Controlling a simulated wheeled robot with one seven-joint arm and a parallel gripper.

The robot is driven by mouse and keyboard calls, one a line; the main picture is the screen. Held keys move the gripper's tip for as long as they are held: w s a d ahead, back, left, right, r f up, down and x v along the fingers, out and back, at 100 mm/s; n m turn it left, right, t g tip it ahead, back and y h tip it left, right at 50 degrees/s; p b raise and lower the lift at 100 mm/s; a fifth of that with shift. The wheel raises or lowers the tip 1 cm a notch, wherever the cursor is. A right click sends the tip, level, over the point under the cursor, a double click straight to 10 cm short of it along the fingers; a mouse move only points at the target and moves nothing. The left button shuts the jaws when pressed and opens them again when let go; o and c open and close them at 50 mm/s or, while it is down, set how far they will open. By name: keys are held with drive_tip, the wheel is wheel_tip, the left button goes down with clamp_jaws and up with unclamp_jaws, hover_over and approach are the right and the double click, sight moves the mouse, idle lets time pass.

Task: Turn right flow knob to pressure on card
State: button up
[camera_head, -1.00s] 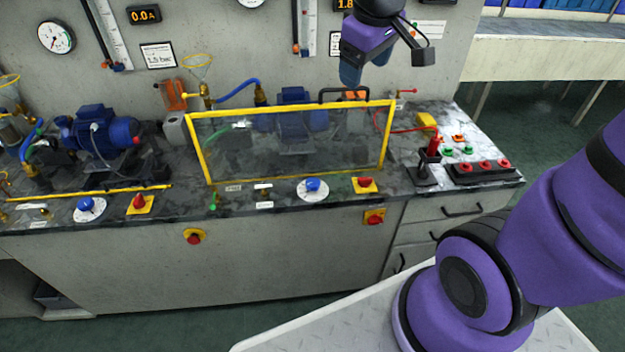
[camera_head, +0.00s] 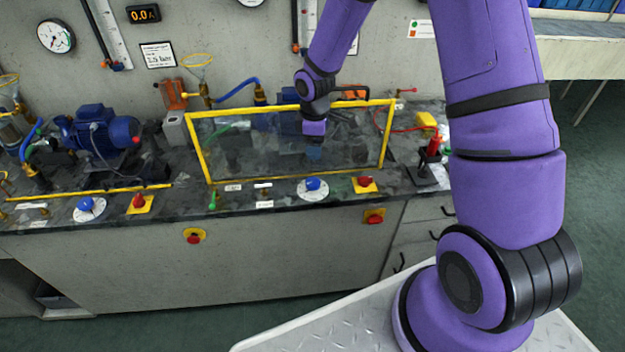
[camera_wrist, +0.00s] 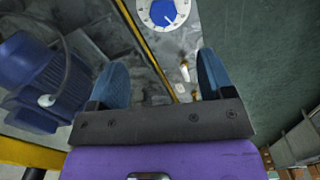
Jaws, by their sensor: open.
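The right flow knob (camera_head: 313,184) is blue and sits on a round white dial on the bench front, below the yellow-framed clear guard. In the wrist view the knob (camera_wrist: 163,13) and its dial show at the top, ahead of my fingers. My gripper (camera_head: 314,151) is in front of or above the guard, up and behind the knob in the head view. In the wrist view my gripper (camera_wrist: 162,76) has its two blue fingers wide apart with nothing between them. A white card (camera_head: 158,54) hangs on the wall at left; its print is too small to read surely. My arm hides the wall behind it.
The yellow-framed guard (camera_head: 205,160) stands behind the knob. A red button on a yellow plate (camera_head: 365,182) is right of it; a small valve (camera_head: 263,190) is left. Another blue knob (camera_head: 86,204) is at far left. Space in front of the bench is clear.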

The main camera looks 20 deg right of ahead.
sight(312, 181)
drive_tip(key=shift+n, duration=0.4)
drive_tip(key=f, duration=1.4)
drive_tip(key=shift+w+a, duration=0.15)
drive_tip(key=shift+a, duration=0.15)
drive_tip(key=c, duration=0.9)
